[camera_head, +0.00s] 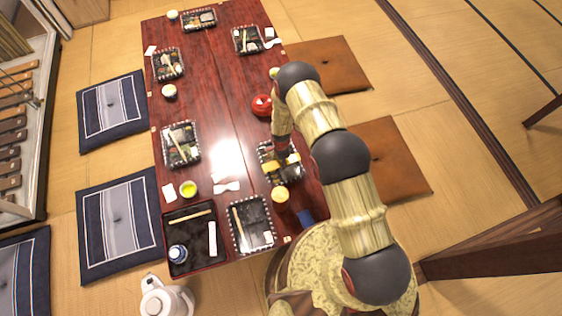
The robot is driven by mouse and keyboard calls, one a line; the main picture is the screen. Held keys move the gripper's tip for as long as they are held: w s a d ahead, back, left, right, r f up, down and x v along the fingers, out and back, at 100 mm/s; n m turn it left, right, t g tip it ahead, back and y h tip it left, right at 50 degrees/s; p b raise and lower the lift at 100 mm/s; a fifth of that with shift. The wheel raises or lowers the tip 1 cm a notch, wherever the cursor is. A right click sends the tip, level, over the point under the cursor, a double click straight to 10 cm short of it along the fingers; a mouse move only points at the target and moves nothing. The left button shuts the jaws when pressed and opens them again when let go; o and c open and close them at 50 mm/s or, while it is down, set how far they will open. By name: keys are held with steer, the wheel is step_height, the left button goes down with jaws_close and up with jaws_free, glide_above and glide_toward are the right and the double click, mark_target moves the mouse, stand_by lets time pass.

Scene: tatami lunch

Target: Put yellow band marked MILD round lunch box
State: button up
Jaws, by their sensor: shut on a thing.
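A lunch box (291,176) with a black-and-white patterned rim and mixed food lies on the right side of the red-brown table. My gripper (282,152) is directly over it, small and dark in this view, and shut on what looks like the yellow band (267,167). Yellow shows on both sides of my gripper, across the box. I cannot read any MILD marking. I cannot tell whether the band touches the box or is around it. My gripper and arm hide part of the box.
The table (215,98) holds several other lunch boxes, including a nearer one (252,224). A yellow-orange cup (280,195) stands just in front of the task's box, and a red lidded bowl (262,105) behind it. A black tray (190,262) is at the near left.

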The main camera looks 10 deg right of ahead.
steer(key=o, duration=0.8)
steer(key=shift+f, duration=0.1)
steer(key=shift+o, duration=0.4)
steer(key=o, duration=0.5)
steer(key=shift+r+p, duration=2.2)
steer(key=shift+r, duration=1.85)
